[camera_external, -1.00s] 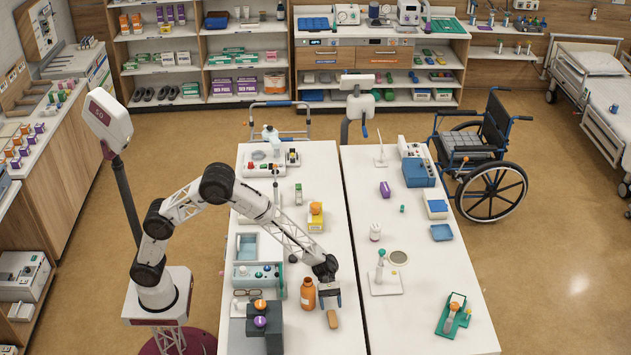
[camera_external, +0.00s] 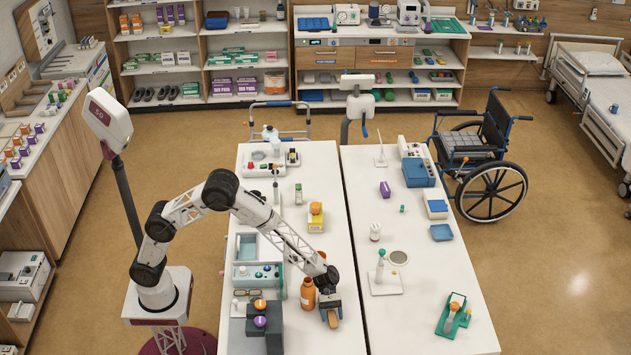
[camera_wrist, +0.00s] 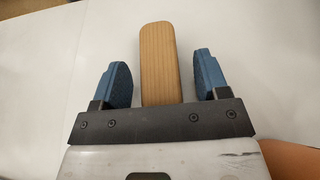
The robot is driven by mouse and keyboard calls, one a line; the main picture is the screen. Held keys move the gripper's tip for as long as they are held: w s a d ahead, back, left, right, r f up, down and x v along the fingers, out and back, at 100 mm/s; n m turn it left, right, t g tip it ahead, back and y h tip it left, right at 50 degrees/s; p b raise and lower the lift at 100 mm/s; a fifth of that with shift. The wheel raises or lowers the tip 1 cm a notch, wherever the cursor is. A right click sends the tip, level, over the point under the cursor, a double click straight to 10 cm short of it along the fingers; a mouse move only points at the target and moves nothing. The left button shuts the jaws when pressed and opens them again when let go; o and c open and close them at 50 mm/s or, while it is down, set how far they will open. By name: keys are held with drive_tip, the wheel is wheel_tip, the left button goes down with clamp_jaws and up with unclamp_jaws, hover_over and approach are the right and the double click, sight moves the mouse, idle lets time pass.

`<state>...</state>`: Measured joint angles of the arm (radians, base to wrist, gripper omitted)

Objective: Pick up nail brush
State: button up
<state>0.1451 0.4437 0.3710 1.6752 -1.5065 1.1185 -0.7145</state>
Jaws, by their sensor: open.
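The nail brush (camera_wrist: 160,62) shows in the wrist view as a light wooden block with rounded ends, lying on the white table. My gripper (camera_wrist: 163,80) is open, with one blue finger on each side of the brush and a gap on both sides. The brush's near end is hidden behind the gripper's dark palm bar. In the external view my gripper (camera_external: 330,315) is low over the front of the left table, and the brush (camera_external: 333,319) is partly hidden by it.
An orange-brown bottle (camera_external: 308,294) stands close to the left of my gripper. A dark grey block (camera_external: 272,337) with orange-topped and purple-topped items is further left. The table (camera_external: 352,340) is clear to the right, up to the dark gap between the tables.

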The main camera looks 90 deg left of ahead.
sight(332, 315)
drive_tip(key=shift+d, duration=0.1)
idle(0.5)
drive_tip(key=c, duration=1)
wheel_tip(332, 315, up, 18)
idle(0.4)
idle(0.5)
